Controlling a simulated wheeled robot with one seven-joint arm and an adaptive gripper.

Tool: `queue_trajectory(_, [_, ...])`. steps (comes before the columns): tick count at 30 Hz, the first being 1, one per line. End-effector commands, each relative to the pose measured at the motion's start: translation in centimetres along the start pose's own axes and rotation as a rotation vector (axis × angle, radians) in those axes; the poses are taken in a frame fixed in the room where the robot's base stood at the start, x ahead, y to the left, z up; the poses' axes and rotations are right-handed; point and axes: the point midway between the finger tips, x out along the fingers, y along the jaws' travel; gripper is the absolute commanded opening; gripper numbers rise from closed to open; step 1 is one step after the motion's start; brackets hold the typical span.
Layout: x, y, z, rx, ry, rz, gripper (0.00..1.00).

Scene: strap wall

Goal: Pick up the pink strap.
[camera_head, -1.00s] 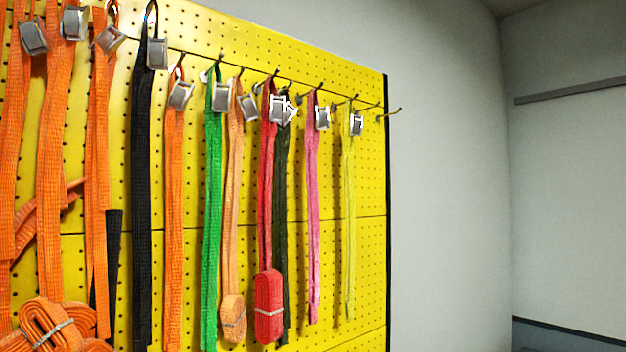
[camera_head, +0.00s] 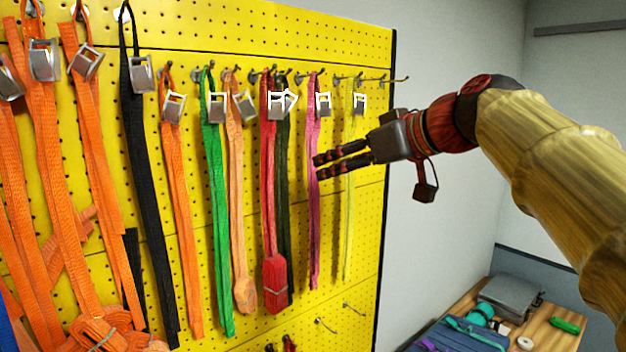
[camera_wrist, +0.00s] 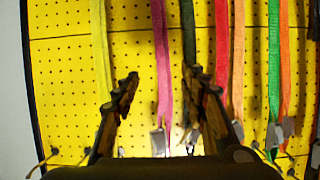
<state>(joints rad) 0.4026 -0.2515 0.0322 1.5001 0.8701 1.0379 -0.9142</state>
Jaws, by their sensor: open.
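The pink strap (camera_head: 314,225) hangs from a hook on the yellow pegboard, with a metal buckle (camera_head: 323,105) near its top. My gripper (camera_head: 317,166) is open, with its fingertips pointing left at the strap's upper half in the head view. In the wrist view, which shows the buckles low, the pink strap (camera_wrist: 160,50) runs between the two spread fingers of my gripper (camera_wrist: 161,77). I cannot tell whether the fingertips touch the strap.
A yellow-green strap (camera_head: 349,220) and a dark green strap (camera_head: 283,220) hang on either side, with a red strap (camera_head: 268,190) beyond. More straps hang further left. Bare hooks (camera_head: 355,310) stick out below. A bench (camera_head: 545,335) with several items stands at lower right.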

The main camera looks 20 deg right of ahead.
Motion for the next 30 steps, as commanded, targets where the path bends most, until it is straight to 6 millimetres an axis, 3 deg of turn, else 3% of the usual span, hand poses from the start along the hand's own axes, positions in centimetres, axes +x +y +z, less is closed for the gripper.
queue_trajectory(11, [3.3,-0.1,-0.7,-0.004,0.004,-0.003,0.43])
queue_trajectory(19, [6.9,-0.3,-1.0,-0.003,0.003,-0.003,0.43])
queue_trajectory(30, [7.7,-0.3,-0.8,-0.003,0.005,0.000,0.41])
